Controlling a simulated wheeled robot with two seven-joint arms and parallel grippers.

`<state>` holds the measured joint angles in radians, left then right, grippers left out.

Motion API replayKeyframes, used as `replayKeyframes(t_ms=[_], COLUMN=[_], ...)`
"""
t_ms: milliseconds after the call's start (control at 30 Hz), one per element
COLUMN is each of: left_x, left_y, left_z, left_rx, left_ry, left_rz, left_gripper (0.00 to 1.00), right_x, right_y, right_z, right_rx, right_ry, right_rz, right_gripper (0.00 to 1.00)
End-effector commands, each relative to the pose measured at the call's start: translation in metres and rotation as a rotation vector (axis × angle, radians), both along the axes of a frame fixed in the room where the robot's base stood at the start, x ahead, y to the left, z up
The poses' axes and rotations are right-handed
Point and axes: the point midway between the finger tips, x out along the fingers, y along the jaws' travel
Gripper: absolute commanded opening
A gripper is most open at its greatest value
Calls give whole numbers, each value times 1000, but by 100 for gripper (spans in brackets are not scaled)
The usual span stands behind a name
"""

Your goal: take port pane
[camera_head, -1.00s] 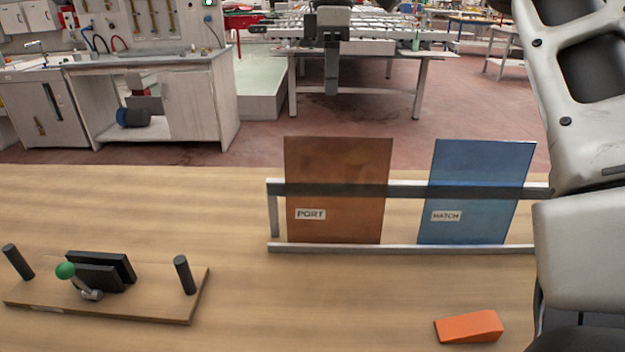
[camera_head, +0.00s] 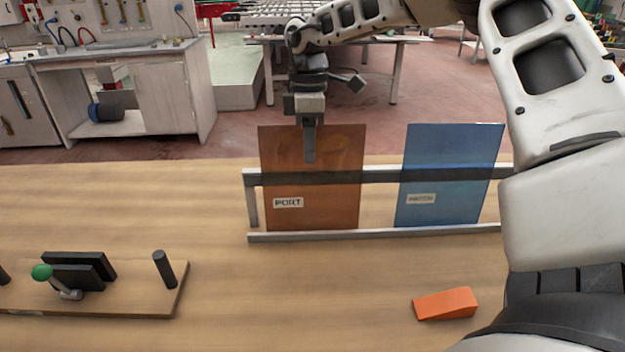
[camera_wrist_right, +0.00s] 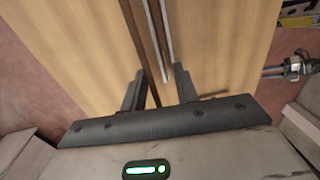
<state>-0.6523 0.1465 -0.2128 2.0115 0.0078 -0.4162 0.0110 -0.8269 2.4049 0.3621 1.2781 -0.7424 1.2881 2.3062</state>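The port pane is a brown, see-through sheet (camera_head: 335,195) with a PORT label, standing upright in a rack (camera_head: 375,234). My right gripper (camera_head: 309,150) points down at the top of this pane, with one finger showing in front of its upper part. In the right wrist view, the two fingers (camera_wrist_right: 158,92) are apart. A thin brown strip, seemingly the pane edge-on (camera_wrist_right: 141,38), runs between them. I cannot tell whether either finger touches it. My left gripper is not in view.
A blue pane (camera_head: 455,175) with its own label stands to the right in the same rack. An orange wedge (camera_head: 445,304) lies at the front right. A wooden fixture (camera_head: 120,300) with black posts and a green-knobbed lever is at the left. The tabletop between them is clear.

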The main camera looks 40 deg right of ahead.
Motion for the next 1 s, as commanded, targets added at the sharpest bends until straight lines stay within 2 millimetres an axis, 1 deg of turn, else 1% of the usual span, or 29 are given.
replayKeyframes(t_ms=[100,300,333,367,400,433,1000], left_x=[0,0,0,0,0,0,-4], left_y=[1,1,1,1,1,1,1], left_z=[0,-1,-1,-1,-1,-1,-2], left_rx=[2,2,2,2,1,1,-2], left_ry=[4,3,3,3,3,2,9], left_rz=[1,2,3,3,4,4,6], left_gripper=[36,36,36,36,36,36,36], right_x=[-1,0,0,0,0,0,0], right_y=[1,1,1,1,1,1,0], right_z=[-7,-8,-8,-8,-8,-8,-7], right_rx=[0,0,0,0,0,0,-2], right_ry=[-1,-2,-2,-2,-2,-2,-4], right_rz=[1,1,1,1,1,1,1], right_gripper=[30,30,24,16,5,0,0])
